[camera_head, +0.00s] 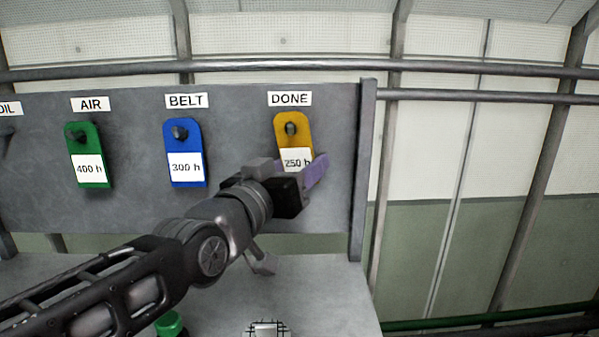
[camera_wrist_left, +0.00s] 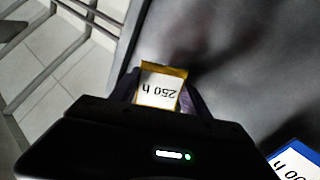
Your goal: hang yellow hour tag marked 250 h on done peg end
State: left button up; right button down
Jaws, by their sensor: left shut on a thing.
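The yellow tag (camera_head: 287,127) marked 250 h is upright at the board under the DONE label (camera_head: 290,99). The dark done peg (camera_head: 291,129) shows at the tag's hole; I cannot tell how far the tag sits along it. My left gripper (camera_head: 312,174) is shut on the tag's lower part, its purple fingers at the white label. The left wrist view also shows the tag (camera_wrist_left: 160,87) between the fingers, its label upside down. My right gripper is in neither view.
A blue tag (camera_head: 184,137) marked 300 h hangs under BELT and a green tag (camera_head: 83,142) marked 400 h hangs under AIR. The grey board (camera_head: 237,140) ends at a post (camera_head: 363,170) just right of the gripper. A bench top (camera_head: 310,285) lies below.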

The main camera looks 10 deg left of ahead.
pick_arm(q)
jog(key=shift+f, duration=0.2)
jog(key=shift+w, duration=0.1)
dwell(0.4)
jog(key=o, duration=1.3)
jog(key=b+v, duration=0.3)
jog(key=v, duration=0.5)
